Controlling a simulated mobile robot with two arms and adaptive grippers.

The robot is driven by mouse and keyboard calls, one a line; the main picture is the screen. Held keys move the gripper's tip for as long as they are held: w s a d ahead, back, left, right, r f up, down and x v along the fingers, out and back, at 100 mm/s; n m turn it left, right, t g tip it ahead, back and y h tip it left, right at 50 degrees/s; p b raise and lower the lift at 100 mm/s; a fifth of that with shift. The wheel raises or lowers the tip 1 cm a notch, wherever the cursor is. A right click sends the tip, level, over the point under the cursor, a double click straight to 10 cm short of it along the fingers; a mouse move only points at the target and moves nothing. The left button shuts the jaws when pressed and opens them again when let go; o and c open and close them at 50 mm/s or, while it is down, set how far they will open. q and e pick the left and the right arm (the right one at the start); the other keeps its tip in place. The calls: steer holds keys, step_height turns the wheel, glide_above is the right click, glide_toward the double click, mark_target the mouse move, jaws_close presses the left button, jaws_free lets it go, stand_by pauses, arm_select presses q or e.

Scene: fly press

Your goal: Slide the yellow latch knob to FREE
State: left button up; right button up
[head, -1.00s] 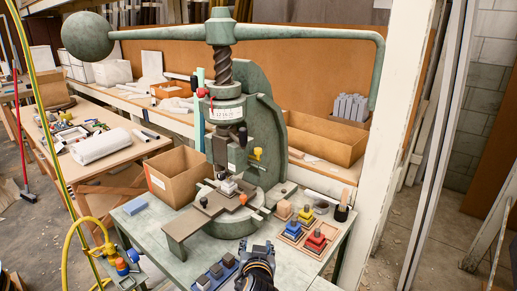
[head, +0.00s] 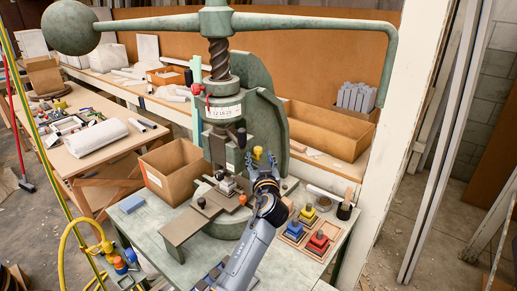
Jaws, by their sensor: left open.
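The yellow latch knob (head: 257,152) is on the right side of the green fly press (head: 262,110), just right of the ram. A small yellow part also shows beside it, close to the gripper fingers. My left gripper (head: 264,163) is open and reaches up from the front, with its fingertips right at or just below the knob. I cannot tell whether they touch it. The gripper hides part of the press base and the latch's surroundings. No FREE marking is readable. My right gripper is not in view.
A cardboard box (head: 158,178) stands left of the press. Red (head: 318,242), blue and yellow blocks sit in trays at the right of the green bench (head: 158,226). A dark cup (head: 344,211) stands at the right edge. The long press handle (head: 310,21) spans above.

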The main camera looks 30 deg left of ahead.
mark_target(258, 152)
arm_select(q)
steer(key=shift+x, duration=1.1)
steer(key=shift+w+a+r+p, duration=0.15)
steer(key=shift+a+r+p, duration=0.05)
steer(key=shift+p, duration=0.1)
steer(key=shift+w+a+f, duration=0.1)
steer(key=shift+w+a, duration=0.1)
steer(key=shift+w, duration=0.05)
steer(key=shift+c, duration=0.6)
steer(key=c, duration=0.8)
jaws_close()
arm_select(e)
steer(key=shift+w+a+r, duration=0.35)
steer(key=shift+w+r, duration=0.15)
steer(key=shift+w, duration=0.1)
